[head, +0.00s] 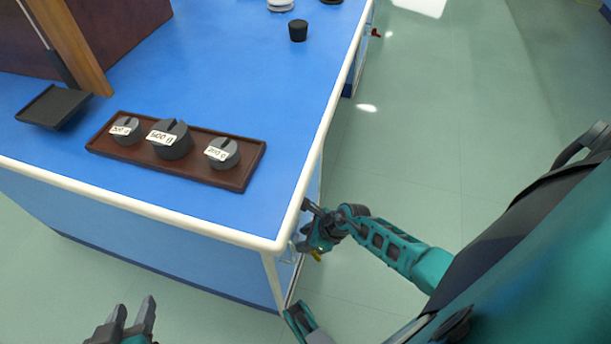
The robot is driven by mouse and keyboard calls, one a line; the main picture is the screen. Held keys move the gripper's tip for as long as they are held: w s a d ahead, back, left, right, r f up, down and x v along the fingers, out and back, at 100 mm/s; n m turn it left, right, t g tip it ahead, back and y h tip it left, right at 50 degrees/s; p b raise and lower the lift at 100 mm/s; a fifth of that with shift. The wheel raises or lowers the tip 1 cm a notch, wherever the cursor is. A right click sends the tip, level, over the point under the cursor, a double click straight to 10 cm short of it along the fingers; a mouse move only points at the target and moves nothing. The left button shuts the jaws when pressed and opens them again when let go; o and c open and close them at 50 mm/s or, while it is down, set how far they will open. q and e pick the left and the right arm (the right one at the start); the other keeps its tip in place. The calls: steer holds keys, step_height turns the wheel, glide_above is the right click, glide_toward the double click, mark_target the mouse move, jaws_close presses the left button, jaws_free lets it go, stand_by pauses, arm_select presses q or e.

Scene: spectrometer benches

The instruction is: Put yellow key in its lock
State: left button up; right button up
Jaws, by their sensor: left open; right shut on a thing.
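My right gripper (308,240) is at the right end face of the blue bench, just below the top's white edge. It is shut on a small yellow thing, which looks like the yellow key (317,253); only a bit of it shows beneath the fingers. The lock cannot be made out; the end face is seen very steeply and the gripper covers part of it. I cannot tell whether the key touches the bench. My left gripper (134,309) is open and empty at the lower left, in front of the bench.
The blue bench top (255,110) has a raised white rim. On it are a brown tray (240,179) with three labelled grey weights, a dark flat pan (54,106), a wooden cabinet (110,25) and a black cup-like piece (298,31).

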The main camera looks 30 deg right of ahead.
steer(key=shift+f, duration=0.1)
stand_by(1.3)
steer(key=shift+f+b, duration=0.3)
steer(key=shift+f, duration=0.1)
stand_by(0.4)
steer(key=shift+r, duration=0.2)
steer(key=shift+r+p, duration=0.7)
steer(key=shift+p, duration=0.2)
steer(key=shift+f+b, duration=0.75)
steer(key=shift+f, duration=0.1)
stand_by(0.5)
steer(key=shift+r, duration=0.1)
steer(key=shift+r+p, duration=0.7)
steer(key=shift+p, duration=0.2)
stand_by(0.4)
